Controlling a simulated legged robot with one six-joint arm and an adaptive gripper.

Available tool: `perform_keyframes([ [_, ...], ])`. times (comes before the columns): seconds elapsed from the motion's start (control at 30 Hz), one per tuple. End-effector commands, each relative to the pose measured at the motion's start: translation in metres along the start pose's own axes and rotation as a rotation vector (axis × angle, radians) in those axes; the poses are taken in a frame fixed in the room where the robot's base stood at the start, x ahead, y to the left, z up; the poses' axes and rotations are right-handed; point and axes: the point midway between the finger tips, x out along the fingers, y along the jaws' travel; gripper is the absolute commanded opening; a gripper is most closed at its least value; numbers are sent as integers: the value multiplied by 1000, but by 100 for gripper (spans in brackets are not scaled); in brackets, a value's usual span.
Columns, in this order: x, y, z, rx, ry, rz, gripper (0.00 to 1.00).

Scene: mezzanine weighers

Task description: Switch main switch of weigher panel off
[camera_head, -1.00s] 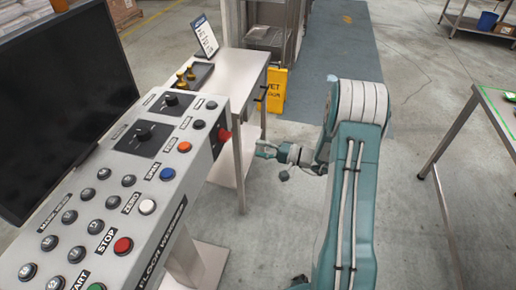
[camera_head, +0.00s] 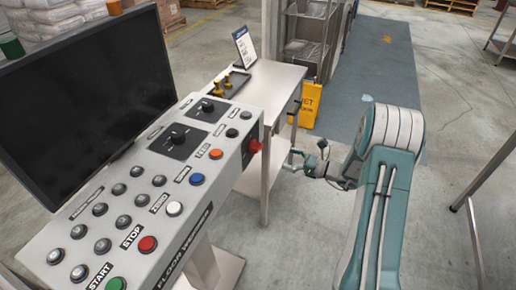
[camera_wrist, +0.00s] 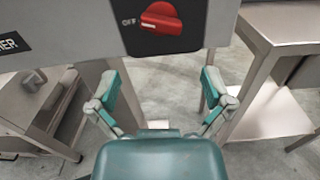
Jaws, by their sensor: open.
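The weigher panel (camera_head: 150,190) is a grey sloped console on a stand, with buttons, knobs and a dark screen behind it. The main switch (camera_wrist: 161,19) is a red rotary knob on a black plate on the panel's side face, with "OFF" printed to its left in the wrist view. In the head view the switch (camera_head: 255,146) sticks out from the panel's right end. My gripper (camera_wrist: 160,85) is open and empty, its two fingers spread below the switch in the wrist view and apart from it. In the head view my gripper (camera_head: 291,160) is just right of the switch.
A metal table (camera_head: 268,92) with a tray and a sign stands behind the panel. A yellow wet-floor sign (camera_head: 308,106) stands beside it. Another table's edge (camera_head: 490,165) is at the right. The floor between is clear.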

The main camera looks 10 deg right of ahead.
Motion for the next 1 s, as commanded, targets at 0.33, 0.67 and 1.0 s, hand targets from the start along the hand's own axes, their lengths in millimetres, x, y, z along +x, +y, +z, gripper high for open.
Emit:
perform_keyframes([
  [0.33,7,-2,0,259,0,2,100],
  [0.67,62,-2,0,256,1,4,100],
  [1.0,106,-2,0,254,0,2,100],
])
